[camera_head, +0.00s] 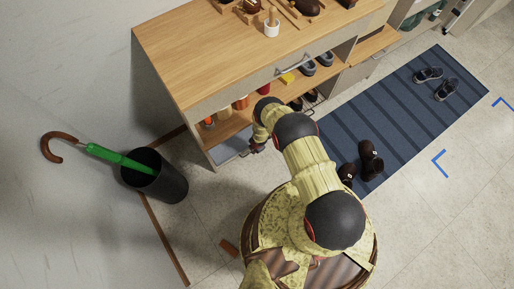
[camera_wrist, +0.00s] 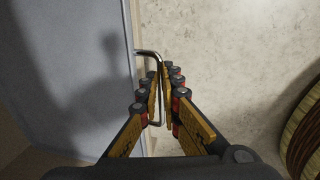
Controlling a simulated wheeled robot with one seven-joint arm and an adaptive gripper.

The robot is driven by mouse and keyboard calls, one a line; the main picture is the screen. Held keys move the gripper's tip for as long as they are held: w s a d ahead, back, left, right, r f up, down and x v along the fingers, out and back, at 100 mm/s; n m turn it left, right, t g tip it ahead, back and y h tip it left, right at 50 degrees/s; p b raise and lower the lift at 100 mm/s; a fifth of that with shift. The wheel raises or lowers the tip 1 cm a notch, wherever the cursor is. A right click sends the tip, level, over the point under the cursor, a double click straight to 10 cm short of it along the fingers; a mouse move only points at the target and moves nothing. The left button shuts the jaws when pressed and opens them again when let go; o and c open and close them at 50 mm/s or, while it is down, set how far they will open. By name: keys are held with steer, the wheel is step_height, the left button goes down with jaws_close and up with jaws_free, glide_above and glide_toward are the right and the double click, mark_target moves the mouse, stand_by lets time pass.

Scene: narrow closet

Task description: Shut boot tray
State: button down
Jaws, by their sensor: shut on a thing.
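The boot tray (camera_head: 229,151) is a flat grey-blue tray low at the near end of the wooden cabinet. In the wrist view the tray (camera_wrist: 75,70) fills the left side, its pale front edge running up and down the picture. A bent metal handle (camera_wrist: 149,54) sticks out from that edge. My gripper (camera_wrist: 164,80) is shut on the handle, with a finger on either side of the bar. In the head view my gripper (camera_head: 256,147) is at the cabinet's lower front, partly hidden by my arm. The tray's far part is hidden under the cabinet shelf.
The cabinet (camera_head: 200,65) has a closed drawer above open shelves with shoes and small items. A black umbrella stand (camera_head: 165,183) with a green umbrella (camera_head: 115,157) stands left. Brown boots (camera_head: 370,160) and dark shoes (camera_head: 446,90) are on the blue striped mat (camera_head: 400,115). Bare floor lies right.

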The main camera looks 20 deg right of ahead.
steer(key=shift+w+a, duration=0.2)
steer(key=shift+w, duration=0.2)
steer(key=c, duration=2.2)
jaws_free()
steer(key=shift+w+a+f, duration=0.1)
steer(key=shift+w, duration=0.15)
steer(key=shift+o, duration=1.1)
steer(key=shift+s, duration=0.1)
steer(key=shift+s, duration=0.1)
steer(key=shift+s+d+r, duration=0.15)
steer(key=shift+r, duration=0.7)
steer(key=shift+s+d+r, duration=0.1)
steer(key=shift+s+r, duration=0.05)
steer(key=shift+r, duration=0.7)
steer(key=shift+s+d+r, duration=0.1)
steer(key=shift+s+r, duration=0.1)
steer(key=shift+r, duration=1.25)
steer(key=shift+s+d+r, duration=0.1)
steer(key=shift+s+r, duration=0.1)
steer(key=shift+r, duration=1.2)
steer(key=shift+s+d+r, duration=0.1)
steer(key=shift+s+r, duration=0.1)
steer(key=shift+r, duration=1.25)
